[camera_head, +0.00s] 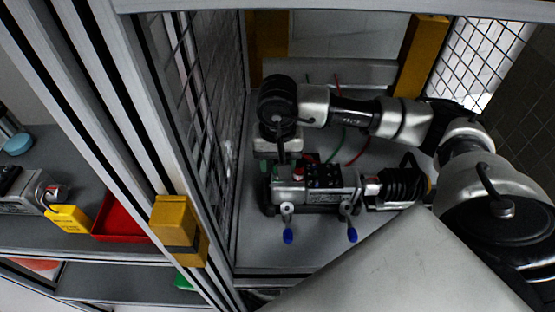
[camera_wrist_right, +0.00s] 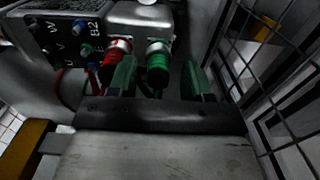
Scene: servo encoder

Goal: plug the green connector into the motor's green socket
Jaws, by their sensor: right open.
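The motor (camera_head: 325,180) lies in the caged bay in the head view, with its grey housing (camera_wrist_right: 145,15) at the top of the right wrist view. A green-ringed connector (camera_wrist_right: 158,60) is up against this housing; I cannot tell how far it is seated. The green socket behind it is hidden. My right gripper (camera_wrist_right: 160,75) is open, its two green fingers on either side of the green connector, which is nearer the left finger. In the head view my right gripper (camera_head: 279,156) is at the motor's left end, mostly under the wrist. My left gripper is not in view.
A red-ringed connector (camera_wrist_right: 117,48) is close beside the left finger. Mesh wall (camera_wrist_right: 275,75) stands close on the right. A red cable (camera_head: 362,150) and green cable (camera_head: 335,145) run behind the motor. A red bin (camera_head: 120,218) is on the shelf outside the cage.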

